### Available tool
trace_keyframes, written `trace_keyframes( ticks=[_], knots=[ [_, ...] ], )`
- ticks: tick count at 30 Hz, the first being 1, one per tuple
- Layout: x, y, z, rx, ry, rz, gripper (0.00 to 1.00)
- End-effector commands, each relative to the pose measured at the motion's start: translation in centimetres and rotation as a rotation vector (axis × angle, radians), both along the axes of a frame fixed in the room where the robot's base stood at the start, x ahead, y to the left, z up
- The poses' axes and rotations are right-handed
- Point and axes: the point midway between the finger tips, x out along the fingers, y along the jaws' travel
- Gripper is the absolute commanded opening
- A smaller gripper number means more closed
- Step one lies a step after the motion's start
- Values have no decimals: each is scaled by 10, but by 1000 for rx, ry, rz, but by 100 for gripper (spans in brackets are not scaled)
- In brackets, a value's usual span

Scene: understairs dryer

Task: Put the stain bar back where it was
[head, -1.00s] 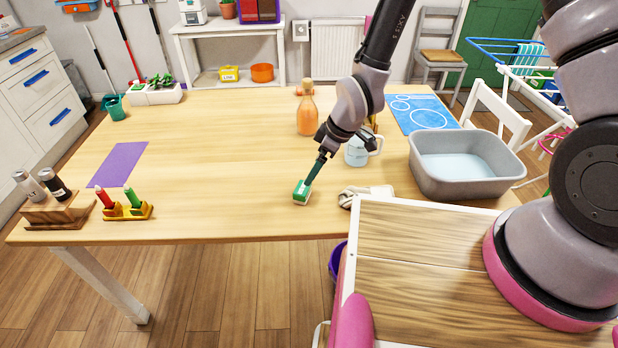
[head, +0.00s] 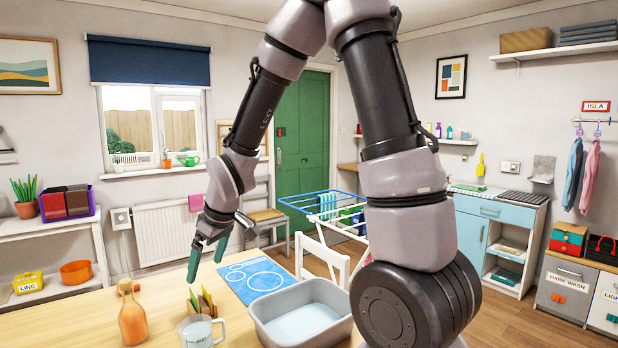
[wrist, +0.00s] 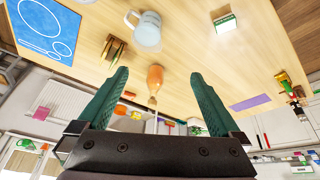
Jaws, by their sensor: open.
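A small white block with a green label, likely the stain bar (wrist: 225,24), lies on the wooden table (wrist: 185,45) in the wrist view. It is outside the current head view. My gripper (head: 207,258) is raised above the table in the head view, its dark green fingers pointing down. In the wrist view the fingers of my gripper (wrist: 160,76) are spread wide with nothing held between them. The block is well apart from the fingers.
A grey basin (head: 300,318), a glass mug (head: 202,332), an orange bottle (head: 132,318) and a small slotted holder (head: 203,303) stand on the table. A blue mat (head: 254,280) lies behind. A drying rack (head: 335,210) and white chair (head: 322,258) stand beyond.

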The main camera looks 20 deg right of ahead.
Motion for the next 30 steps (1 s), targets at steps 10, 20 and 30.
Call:
trace_keyframes(
  ticks=[10, 20, 30],
  knots=[
    [-36, -122, 148, 158, -40, -569, 100],
    [-120, -187, 220, 389, -37, -974, 100],
    [-141, -195, 229, 449, -24, -1054, 100]
  ],
)
